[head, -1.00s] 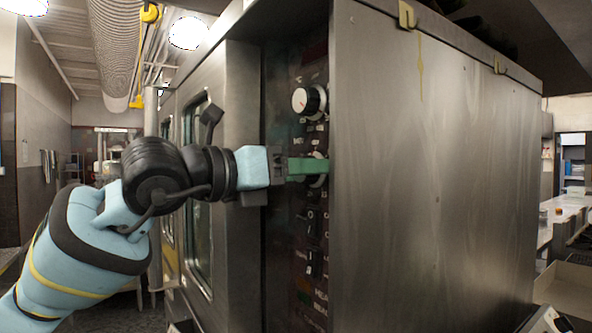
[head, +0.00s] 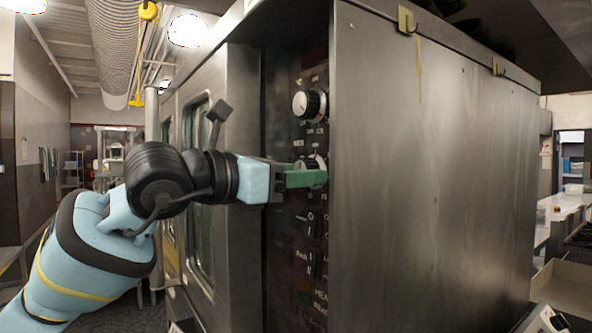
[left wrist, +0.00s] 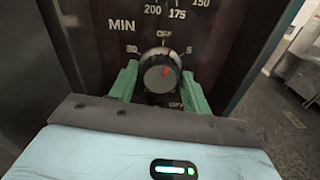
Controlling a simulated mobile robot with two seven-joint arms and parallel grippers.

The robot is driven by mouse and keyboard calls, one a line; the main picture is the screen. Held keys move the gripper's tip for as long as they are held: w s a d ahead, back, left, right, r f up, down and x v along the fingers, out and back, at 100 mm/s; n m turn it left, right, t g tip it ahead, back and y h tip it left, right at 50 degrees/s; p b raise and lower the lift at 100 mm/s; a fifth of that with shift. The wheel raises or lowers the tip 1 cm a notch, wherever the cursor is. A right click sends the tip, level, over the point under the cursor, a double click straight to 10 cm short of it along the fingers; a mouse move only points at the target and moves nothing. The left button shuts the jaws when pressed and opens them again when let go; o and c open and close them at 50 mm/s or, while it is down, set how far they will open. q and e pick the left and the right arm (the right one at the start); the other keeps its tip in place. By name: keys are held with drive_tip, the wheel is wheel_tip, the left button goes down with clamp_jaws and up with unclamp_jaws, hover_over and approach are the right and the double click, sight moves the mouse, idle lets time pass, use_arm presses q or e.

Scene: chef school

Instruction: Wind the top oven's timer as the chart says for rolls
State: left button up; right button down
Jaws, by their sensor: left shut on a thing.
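The oven's dark control panel (head: 312,75) is seen at a steep angle in the head view. The timer knob (left wrist: 160,70), silver and black with a red mark, fills the middle of the left wrist view. The printed dial around it reads MIN, OFF at the top, 5 at right and 30 at left. The red mark sits right of the knob's middle; its exact reading is unclear. My left gripper (left wrist: 160,86) is shut on this knob, one green finger on each side. In the head view my left gripper (head: 306,179) covers the knob's lower part. My right gripper is not in view.
Another knob (head: 309,103) sits above the timer, with switches (head: 311,265) below. The oven's steel side wall (head: 435,170) stands close on the right. The oven door (head: 205,150) is left of the panel, near my left arm. No readable chart shows.

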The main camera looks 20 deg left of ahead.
use_arm(q)
drive_tip(key=m+p, duration=0.2)
drive_tip(key=m, duration=2.4)
drive_tip(key=shift+r, duration=0.15)
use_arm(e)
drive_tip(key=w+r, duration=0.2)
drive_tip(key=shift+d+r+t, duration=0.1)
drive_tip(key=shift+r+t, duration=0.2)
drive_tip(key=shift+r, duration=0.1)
use_arm(q)
drive_tip(key=o, duration=0.8)
drive_tip(key=shift+c, duration=0.2)
